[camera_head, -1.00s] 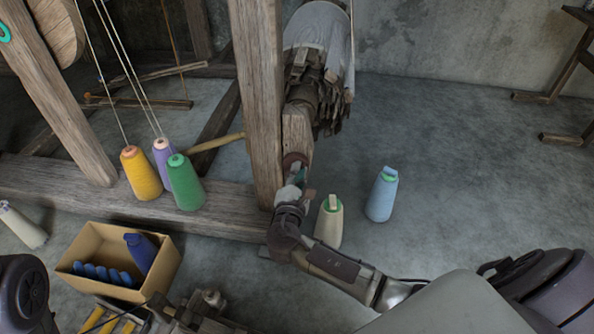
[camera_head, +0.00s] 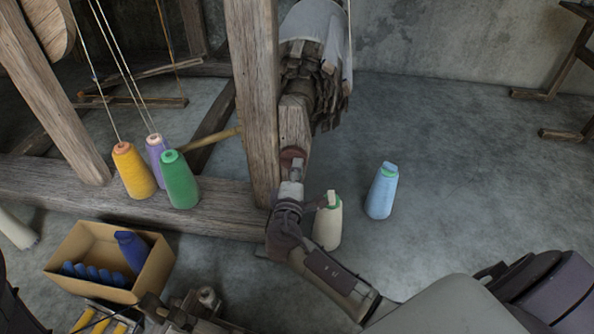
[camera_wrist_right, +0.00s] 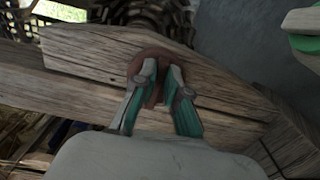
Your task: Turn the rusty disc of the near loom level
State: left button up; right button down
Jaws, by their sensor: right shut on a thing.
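The rusty disc (camera_head: 292,158) is a small reddish-brown round piece on the wooden end of the near loom (camera_head: 295,122), beside the upright post. In the right wrist view the disc (camera_wrist_right: 146,62) shows behind the fingertips. My right gripper (camera_head: 296,165) reaches up to it from below. In the wrist view its two green-padded fingers (camera_wrist_right: 161,72) are shut on the disc's raised middle part, which they largely hide.
A cream cone (camera_head: 327,222) stands close beside my right wrist, and a light blue cone (camera_head: 382,190) stands farther right. Yellow (camera_head: 135,172), purple and green (camera_head: 179,180) cones rest on the loom's lower beam. A cardboard box (camera_head: 150,279) holds blue spools.

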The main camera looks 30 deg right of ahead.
jog(key=shift+f, duration=0.1)
dwell(0.4)
jog(key=c, duration=1.2)
grip_release()
jog(key=shift+s, duration=0.1)
jog(key=v, duration=1.2)
